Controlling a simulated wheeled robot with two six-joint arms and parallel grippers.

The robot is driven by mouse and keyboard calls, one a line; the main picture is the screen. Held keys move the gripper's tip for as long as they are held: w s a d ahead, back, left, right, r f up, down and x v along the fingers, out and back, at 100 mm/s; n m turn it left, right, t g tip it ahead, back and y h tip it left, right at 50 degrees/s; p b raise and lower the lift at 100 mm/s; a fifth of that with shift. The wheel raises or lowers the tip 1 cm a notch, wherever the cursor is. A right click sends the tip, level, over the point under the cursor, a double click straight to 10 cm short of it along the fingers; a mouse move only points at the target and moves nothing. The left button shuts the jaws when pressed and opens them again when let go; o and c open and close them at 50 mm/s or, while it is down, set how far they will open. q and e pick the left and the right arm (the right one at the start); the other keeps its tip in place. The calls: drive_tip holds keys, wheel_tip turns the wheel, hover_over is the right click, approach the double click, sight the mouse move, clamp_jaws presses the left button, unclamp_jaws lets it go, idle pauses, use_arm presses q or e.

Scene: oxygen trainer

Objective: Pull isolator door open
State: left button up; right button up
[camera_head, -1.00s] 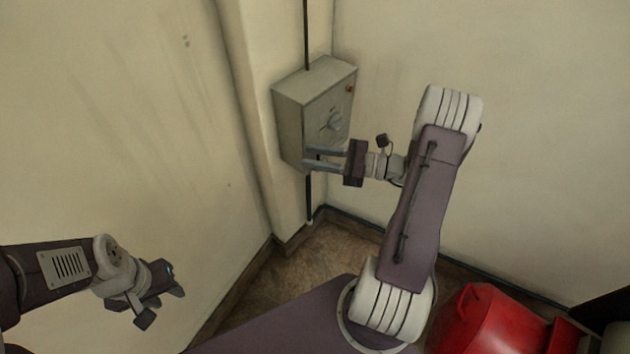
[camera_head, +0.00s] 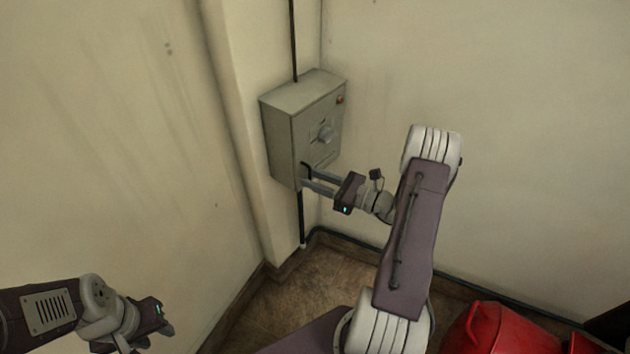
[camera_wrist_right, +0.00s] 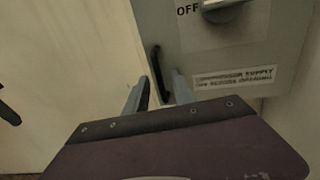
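The grey isolator box (camera_head: 300,125) is mounted on the wall pillar, its door looking shut. A rotary knob (camera_head: 326,133) is on its front; in the right wrist view the knob (camera_wrist_right: 222,8) sits beside the word OFF. A black handle (camera_wrist_right: 158,72) is at the lower left of the door (camera_wrist_right: 215,55). My right gripper (camera_wrist_right: 158,92) is open, with one finger either side of the handle's lower part; contact cannot be told. In the head view the right gripper (camera_head: 308,180) is at the door's lower edge. My left gripper (camera_head: 163,328) is low at left, away from the box.
A black conduit (camera_head: 294,40) runs into the box from above and another (camera_head: 301,218) leaves below. Walls meet close behind the box. A red object (camera_head: 490,330) stands on the floor at the lower right. The floor below the box is clear.

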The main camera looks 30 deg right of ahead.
clamp_jaws()
idle(1.4)
